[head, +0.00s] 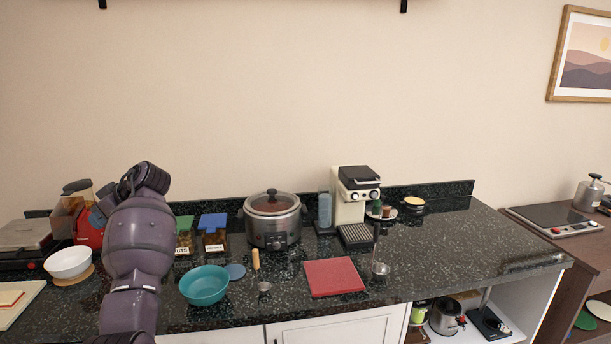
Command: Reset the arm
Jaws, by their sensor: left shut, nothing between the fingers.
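My left arm (140,245) rises from the bottom left in front of the dark speckled counter (440,240). Its forearm is upright and its wrist bends over at the top. My left gripper (103,204) is at the far side of the wrist, beside the red appliance at the back left. It is small and partly hidden by the arm; it is shut and holds nothing. My right arm and gripper are out of view.
Near the arm are a white bowl (68,262), jars with green (184,222) and blue (213,221) lids, and a teal bowl (204,285). A slow cooker (272,226), red board (333,277) and coffee machine (352,200) stand further right. The counter's right end is clear.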

